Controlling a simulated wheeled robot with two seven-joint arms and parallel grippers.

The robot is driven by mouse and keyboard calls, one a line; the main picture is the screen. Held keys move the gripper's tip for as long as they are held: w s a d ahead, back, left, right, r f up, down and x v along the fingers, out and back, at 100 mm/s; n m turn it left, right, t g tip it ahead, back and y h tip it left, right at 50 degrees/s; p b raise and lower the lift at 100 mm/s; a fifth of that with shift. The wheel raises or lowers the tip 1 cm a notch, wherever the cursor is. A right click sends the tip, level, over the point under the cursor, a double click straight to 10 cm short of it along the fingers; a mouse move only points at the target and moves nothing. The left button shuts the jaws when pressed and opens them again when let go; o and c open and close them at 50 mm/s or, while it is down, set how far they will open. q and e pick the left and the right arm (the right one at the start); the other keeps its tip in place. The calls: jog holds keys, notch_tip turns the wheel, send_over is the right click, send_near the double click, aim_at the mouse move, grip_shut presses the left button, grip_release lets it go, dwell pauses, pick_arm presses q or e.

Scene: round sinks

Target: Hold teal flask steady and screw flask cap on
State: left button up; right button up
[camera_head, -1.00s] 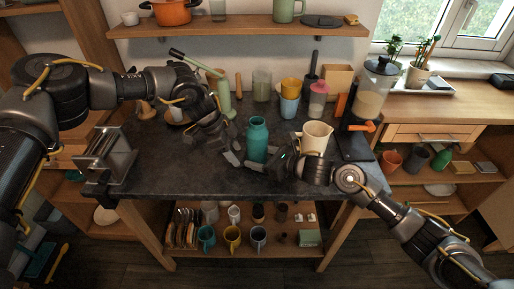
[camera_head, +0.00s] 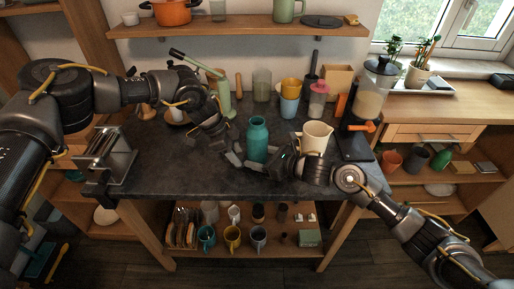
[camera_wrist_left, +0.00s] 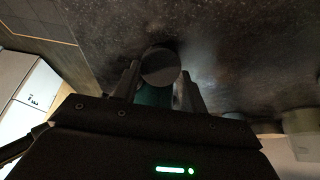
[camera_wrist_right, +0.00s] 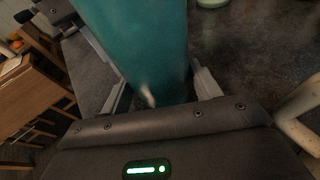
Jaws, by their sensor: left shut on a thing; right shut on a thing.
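The teal flask (camera_head: 257,140) stands upright near the front middle of the counter. My right gripper (camera_head: 262,166) is shut on its lower part. In the right wrist view the flask (camera_wrist_right: 140,45) fills the space between the fingers (camera_wrist_right: 160,92) and runs out of the top of the picture. My left gripper (camera_head: 236,156) is low, just left of the flask. In the left wrist view its fingers (camera_wrist_left: 158,88) are shut on a small teal piece with a round grey end, which looks like the flask cap (camera_wrist_left: 160,67). The cap cannot be made out in the head view.
A cream pitcher (camera_head: 316,138) stands right of the flask, close to my right gripper. A blender (camera_head: 368,100) and stacked cups (camera_head: 290,95) are behind. A green lever press (camera_head: 222,95) stands behind my left gripper. A metal device (camera_head: 108,155) sits at the counter's left edge.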

pick_arm(q)
jog(key=shift+r, duration=2.5)
jog(key=m, duration=0.1)
jog(key=s+m+g+y, duration=0.1)
jog(key=m, duration=0.1)
jog(key=r+m, duration=0.1)
jog(key=m, duration=0.1)
jog(key=shift+s+a+g+y, duration=0.15)
jog(key=shift+a+g+y, duration=0.15)
jog(key=d+r+m+t, duration=0.1)
jog(key=d+r+m, duration=0.1)
jog(key=r+m, duration=0.3)
jog(key=d+r+m+t+y, duration=0.1)
jog(key=d+r+m, duration=0.1)
jog(key=r+m, duration=0.3)
jog(key=d+r+m+y, duration=0.1)
jog(key=d+r+m, duration=0.1)
jog(key=r+m, duration=0.4)
jog(key=shift+w+d+m+t, duration=0.2)
jog(key=shift+m, duration=0.75)
jog(key=shift+w+d+m+t, duration=0.15)
jog(key=shift+d+m+t, duration=0.05)
jog(key=shift+m, duration=0.75)
jog(key=shift+f+y, duration=0.15)
jog(key=shift+y, duration=0.15)
jog(key=shift+f, duration=2.15)
